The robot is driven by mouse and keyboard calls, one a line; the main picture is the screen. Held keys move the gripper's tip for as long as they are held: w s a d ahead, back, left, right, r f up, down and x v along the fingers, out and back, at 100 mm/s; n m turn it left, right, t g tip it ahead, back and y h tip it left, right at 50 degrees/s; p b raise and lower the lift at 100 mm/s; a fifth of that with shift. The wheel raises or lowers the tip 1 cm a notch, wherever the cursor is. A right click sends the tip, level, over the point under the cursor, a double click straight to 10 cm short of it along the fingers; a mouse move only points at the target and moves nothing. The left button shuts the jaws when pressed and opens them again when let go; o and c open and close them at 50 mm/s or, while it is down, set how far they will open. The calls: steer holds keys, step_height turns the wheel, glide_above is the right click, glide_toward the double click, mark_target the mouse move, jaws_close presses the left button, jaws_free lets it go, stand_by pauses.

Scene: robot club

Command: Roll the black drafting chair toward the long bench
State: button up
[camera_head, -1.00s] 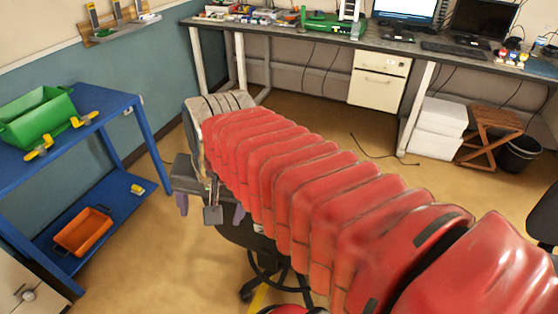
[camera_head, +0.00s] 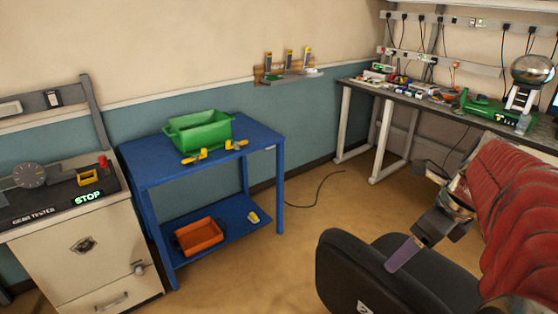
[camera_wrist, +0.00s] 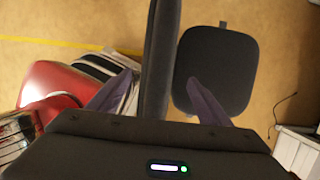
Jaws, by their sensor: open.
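The black drafting chair (camera_head: 345,272) is at the lower right of the head view, its backrest toward me and its base out of frame. In the wrist view its backrest (camera_wrist: 158,40) is seen edge-on, with the dark seat (camera_wrist: 217,65) to its right. My gripper (camera_wrist: 160,78) is open, with one purple finger on each side of the backrest; whether either finger touches it I cannot tell. In the head view one purple finger (camera_head: 404,253) shows in front of the backrest. The long bench (camera_head: 366,92) runs along the wall at the right, beyond the chair.
A blue shelf table (camera_head: 262,137) with a green bin (camera_head: 200,130) and an orange tray (camera_head: 200,237) stands left of the chair. A white cabinet (camera_head: 80,255) is at far left. A black cable (camera_head: 318,195) lies on the floor. Floor between chair and bench looks mostly open.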

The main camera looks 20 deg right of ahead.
mark_target(384, 273)
steer(key=shift+f, duration=0.15)
steer(key=shift+x, duration=5.9)
steer(key=shift+w, duration=0.1)
steer(key=shift+c, duration=0.6)
steer(key=shift+a, duration=0.15)
steer(key=c, duration=0.9)
